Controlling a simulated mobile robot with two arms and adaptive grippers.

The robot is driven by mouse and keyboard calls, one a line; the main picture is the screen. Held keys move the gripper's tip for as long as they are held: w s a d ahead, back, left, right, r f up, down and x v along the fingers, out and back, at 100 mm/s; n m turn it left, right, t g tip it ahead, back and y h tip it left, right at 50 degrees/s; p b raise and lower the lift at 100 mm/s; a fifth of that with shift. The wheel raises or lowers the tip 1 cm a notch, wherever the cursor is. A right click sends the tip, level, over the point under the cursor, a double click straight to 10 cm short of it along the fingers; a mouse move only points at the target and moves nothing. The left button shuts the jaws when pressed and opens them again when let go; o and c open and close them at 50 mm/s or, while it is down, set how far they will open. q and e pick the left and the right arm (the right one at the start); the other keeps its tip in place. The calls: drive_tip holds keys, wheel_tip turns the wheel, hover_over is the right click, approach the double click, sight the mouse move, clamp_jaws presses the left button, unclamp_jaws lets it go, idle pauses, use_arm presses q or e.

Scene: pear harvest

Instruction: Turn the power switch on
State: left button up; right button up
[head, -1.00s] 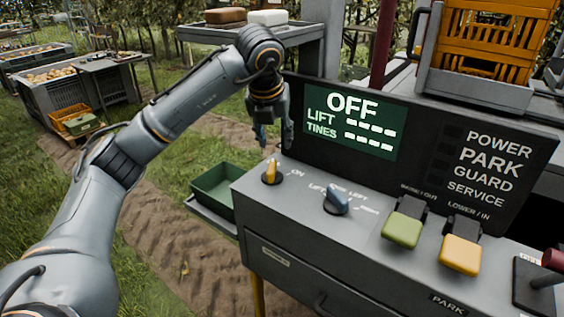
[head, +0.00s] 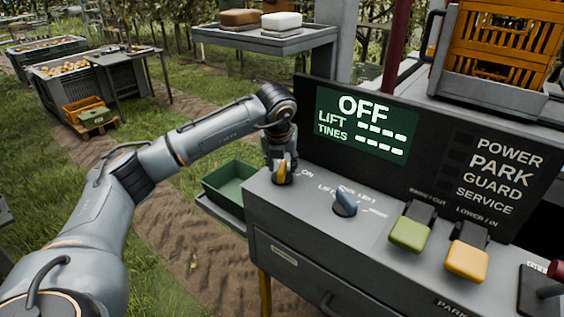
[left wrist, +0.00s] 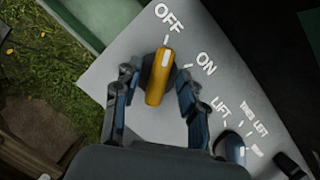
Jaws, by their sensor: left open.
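The power switch is a yellow knob (head: 282,175) at the left end of the grey console. In the left wrist view the knob (left wrist: 158,78) has its white-marked end toward the OFF label, with ON to its right. My left gripper (left wrist: 157,82) is open, with one finger on each side of the knob; I cannot tell whether they touch it. In the head view my left gripper (head: 280,165) is lowered over the knob and partly hides it. The display (head: 360,125) reads OFF. My right gripper is not in view.
A blue lift selector knob (head: 345,203) is just right of the switch. Green (head: 408,234) and yellow (head: 467,261) paddles stand farther right. A green tray (head: 232,187) is left of the console. A shelf (head: 265,40) with two pads is behind.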

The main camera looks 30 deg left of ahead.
use_arm(q)
clamp_jaws()
